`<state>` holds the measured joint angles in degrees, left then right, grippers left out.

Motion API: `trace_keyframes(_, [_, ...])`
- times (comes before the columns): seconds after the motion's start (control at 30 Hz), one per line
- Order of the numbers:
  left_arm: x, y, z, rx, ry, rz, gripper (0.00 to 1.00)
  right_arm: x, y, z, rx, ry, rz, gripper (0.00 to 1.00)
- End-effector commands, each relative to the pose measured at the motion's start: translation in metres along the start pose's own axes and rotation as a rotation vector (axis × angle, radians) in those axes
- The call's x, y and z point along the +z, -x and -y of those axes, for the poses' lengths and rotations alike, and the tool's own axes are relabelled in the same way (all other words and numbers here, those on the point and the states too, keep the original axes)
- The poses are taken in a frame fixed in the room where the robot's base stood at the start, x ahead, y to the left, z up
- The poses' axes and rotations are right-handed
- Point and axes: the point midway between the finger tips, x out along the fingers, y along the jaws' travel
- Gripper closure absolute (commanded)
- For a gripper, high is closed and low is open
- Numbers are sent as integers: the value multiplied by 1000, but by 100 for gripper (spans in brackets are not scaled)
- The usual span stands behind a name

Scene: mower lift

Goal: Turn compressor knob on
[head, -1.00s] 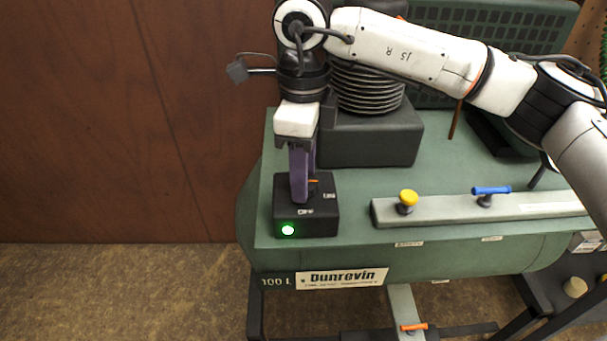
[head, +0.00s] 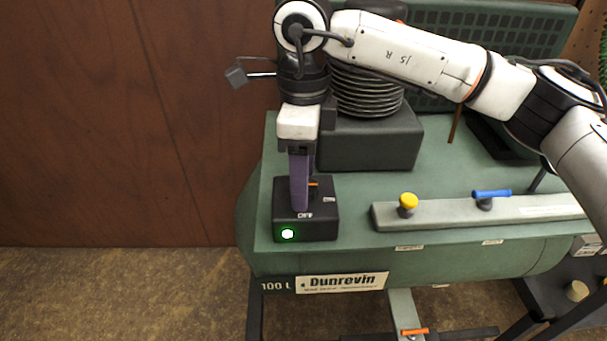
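The compressor's black switch box (head: 325,226) sits at the left end of the green tank top. A lit green lamp (head: 287,233) is on its front left. An "OFF" label shows at the front of its top, with another small label to the right. My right gripper (head: 300,208) points straight down onto the box top, its purple finger hiding most of the knob. A small orange part (head: 314,184), likely the knob's, shows just right of the finger. The fingers overlap in this view, so their grip on the knob is unclear. My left gripper is out of view.
Right of the box, a grey manifold bar (head: 450,212) carries a yellow knob (head: 408,200) and a blue-handled valve (head: 491,194). A ribbed compressor head (head: 366,95) on a dark block (head: 370,145) stands behind. The left side is open floor before a brown wall.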

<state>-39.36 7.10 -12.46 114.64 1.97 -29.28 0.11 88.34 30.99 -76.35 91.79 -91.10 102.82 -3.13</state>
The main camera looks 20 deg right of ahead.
Motion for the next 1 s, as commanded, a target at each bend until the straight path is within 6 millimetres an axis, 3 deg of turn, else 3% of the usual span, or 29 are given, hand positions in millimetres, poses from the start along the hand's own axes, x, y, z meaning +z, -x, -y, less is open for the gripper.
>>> trace_keyframes(0.27, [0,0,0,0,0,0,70,1,14,0,-2,-1,2,45])
trace_keyframes(0.7, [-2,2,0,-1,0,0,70,1,92,0,-1,1,2,45])
trace_keyframes(1.0, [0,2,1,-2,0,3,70,0,103,0,0,0,0,45])
